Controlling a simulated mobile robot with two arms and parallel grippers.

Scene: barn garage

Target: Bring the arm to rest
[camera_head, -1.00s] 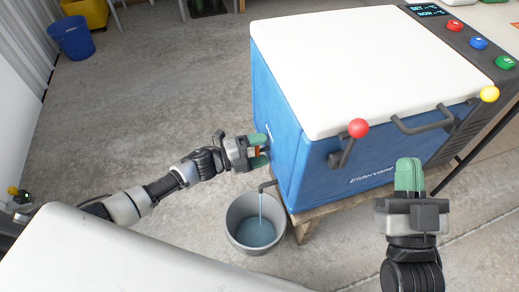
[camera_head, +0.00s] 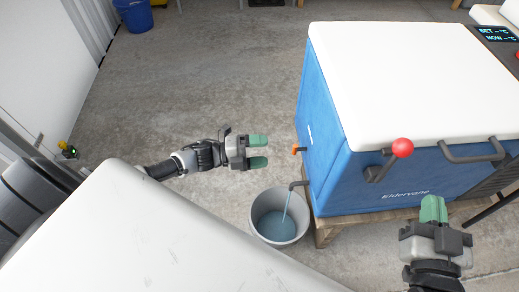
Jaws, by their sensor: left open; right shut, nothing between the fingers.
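My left gripper (camera_head: 258,151) is open and empty, with its two green fingers pointing right. It is apart from the blue cooler (camera_head: 345,165) with the white lid, to the left of the cooler's side. A small orange lever (camera_head: 298,150) sticks out from that side, a short way right of my fingertips. My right gripper (camera_head: 433,209) is shut and empty, in front of the cooler's front face at the lower right, with its green fingers pointing up the picture.
A grey bucket (camera_head: 279,226) stands on the floor below the cooler's drain spout (camera_head: 298,184), and bluish water runs into it. The cooler stands on a wooden stand (camera_head: 326,234). A red ball-topped latch (camera_head: 402,148) and a dark handle (camera_head: 470,153) stick out at its front. Open floor lies left of the cooler.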

